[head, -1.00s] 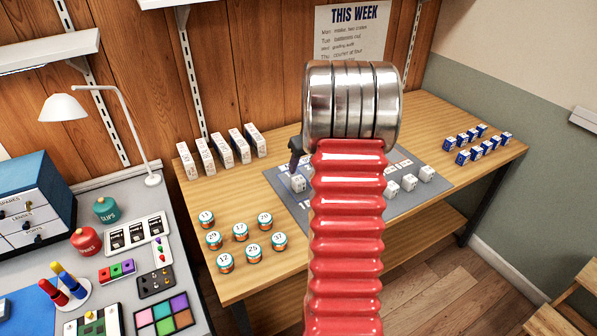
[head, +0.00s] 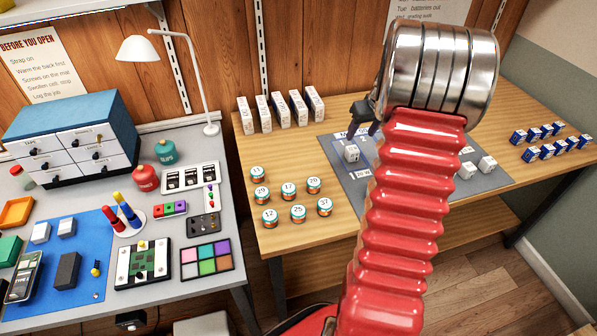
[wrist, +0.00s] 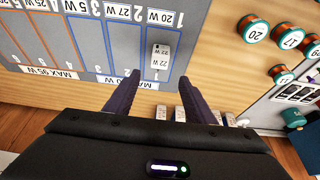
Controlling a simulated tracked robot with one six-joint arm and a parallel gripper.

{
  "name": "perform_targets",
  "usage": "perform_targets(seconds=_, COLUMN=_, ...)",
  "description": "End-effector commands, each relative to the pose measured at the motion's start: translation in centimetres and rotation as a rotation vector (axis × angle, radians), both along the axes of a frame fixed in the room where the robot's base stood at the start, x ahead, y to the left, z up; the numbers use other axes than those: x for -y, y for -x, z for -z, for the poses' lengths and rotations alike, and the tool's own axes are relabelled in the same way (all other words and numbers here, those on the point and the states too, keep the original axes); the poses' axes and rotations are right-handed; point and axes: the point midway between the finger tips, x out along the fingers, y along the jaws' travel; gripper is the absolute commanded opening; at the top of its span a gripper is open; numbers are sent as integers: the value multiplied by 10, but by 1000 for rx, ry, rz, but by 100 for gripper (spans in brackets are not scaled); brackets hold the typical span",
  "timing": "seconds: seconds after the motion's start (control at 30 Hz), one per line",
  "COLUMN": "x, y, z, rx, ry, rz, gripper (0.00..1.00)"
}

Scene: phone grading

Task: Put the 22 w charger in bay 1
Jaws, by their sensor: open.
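The 22 W charger (wrist: 160,57) is a small white block with a printed label. In the wrist view it stands on the grey mat (wrist: 205,50), inside the blue-outlined bay marked 1 and 20 W (wrist: 165,18). The charger also shows in the head view (head: 351,153), at the left part of the mat. My gripper (wrist: 158,76) is open and empty. Its dark fingers appear to either side of the charger's line, apart from it. In the head view my gripper (head: 366,119) is above and slightly right of the charger. My red arm hides much of the mat.
White chargers (head: 487,164) stand at the mat's right side. Several round labelled cells (head: 289,187) stand left of the mat. Upright boxes (head: 281,110) line the back. Blue-and-white boxes (head: 547,150) are at the far right. A grey bench (head: 205,275) adjoins the left.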

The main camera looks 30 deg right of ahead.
Motion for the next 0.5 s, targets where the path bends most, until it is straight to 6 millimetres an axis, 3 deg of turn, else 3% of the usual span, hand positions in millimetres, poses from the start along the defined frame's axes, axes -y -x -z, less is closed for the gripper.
perform_targets(seconds=0.17, x=-22, y=-6, z=-16, rx=4, ry=3, rz=-17, gripper=50)
perform_targets(seconds=0.5, x=-131, y=-11, z=-78, rx=14, ry=8, rz=-84, gripper=50)
